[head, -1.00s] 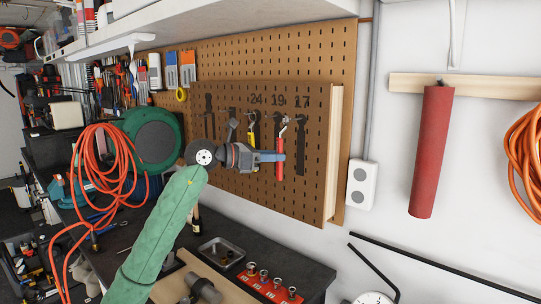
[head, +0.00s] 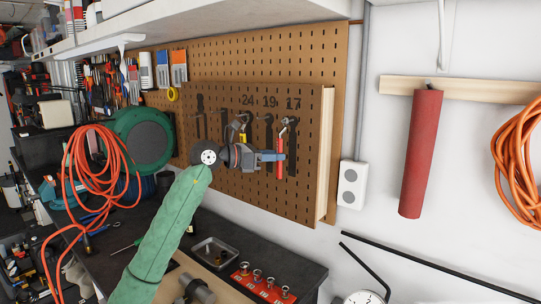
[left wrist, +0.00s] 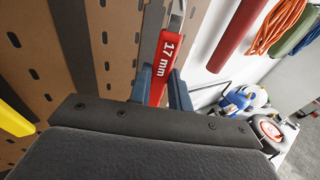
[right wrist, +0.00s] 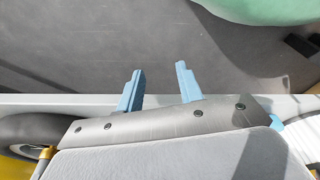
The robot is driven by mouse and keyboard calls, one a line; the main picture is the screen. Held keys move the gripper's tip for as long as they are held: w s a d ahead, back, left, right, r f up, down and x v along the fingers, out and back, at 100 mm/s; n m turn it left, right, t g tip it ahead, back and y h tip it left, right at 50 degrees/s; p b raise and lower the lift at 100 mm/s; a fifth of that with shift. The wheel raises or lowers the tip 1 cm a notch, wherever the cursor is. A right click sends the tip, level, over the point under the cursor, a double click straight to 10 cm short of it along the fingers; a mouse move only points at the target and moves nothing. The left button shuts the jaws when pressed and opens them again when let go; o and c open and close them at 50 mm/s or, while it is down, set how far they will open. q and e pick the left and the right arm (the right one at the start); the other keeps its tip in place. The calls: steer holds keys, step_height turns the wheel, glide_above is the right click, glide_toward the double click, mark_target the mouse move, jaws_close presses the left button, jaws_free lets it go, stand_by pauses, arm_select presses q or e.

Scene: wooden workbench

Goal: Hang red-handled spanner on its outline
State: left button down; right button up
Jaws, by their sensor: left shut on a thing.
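The red-handled spanner (head: 280,168) is upright in my left gripper (head: 276,157), in front of the pegboard panel (head: 225,190). Its handle reads "17 mm" in the left wrist view (left wrist: 167,55). There the blue fingers of my left gripper (left wrist: 160,88) are shut on the handle from both sides. The dark outline under the number 17 (head: 293,150) is just right of the spanner and partly covered by it. The outline under 19 (head: 268,130) is to its left. I cannot tell the gap to the board. My right gripper (right wrist: 160,85) is open and empty.
A yellow-handled spanner (head: 243,137) hangs left of my gripper, near the number 24. A white socket box (head: 351,184) and a red cylinder (head: 421,155) are on the wall to the right. A metal tray (head: 214,253) and red socket rack (head: 262,283) lie on the bench below.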

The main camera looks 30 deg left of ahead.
arm_select(q)
steer(key=shift+w+f+b, duration=0.2)
steer(key=shift+w+b, duration=0.25)
steer(key=shift+w, duration=0.35)
steer(key=shift+d, duration=0.1)
steer(key=shift+r, duration=0.1)
steer(key=c, duration=1.2)
jaws_free()
steer(key=b+v, duration=0.4)
steer(key=v, duration=0.3)
steer(key=shift+s+a, duration=0.25)
steer(key=shift+s, duration=0.05)
arm_select(e)
step_height(320, 180, up, 11)
steer(key=w+a+g, duration=0.1)
steer(key=w+a, duration=0.1)
steer(key=a, duration=0.1)
steer(key=shift+w+f, duration=0.15)
steer(key=shift+w, duration=0.2)
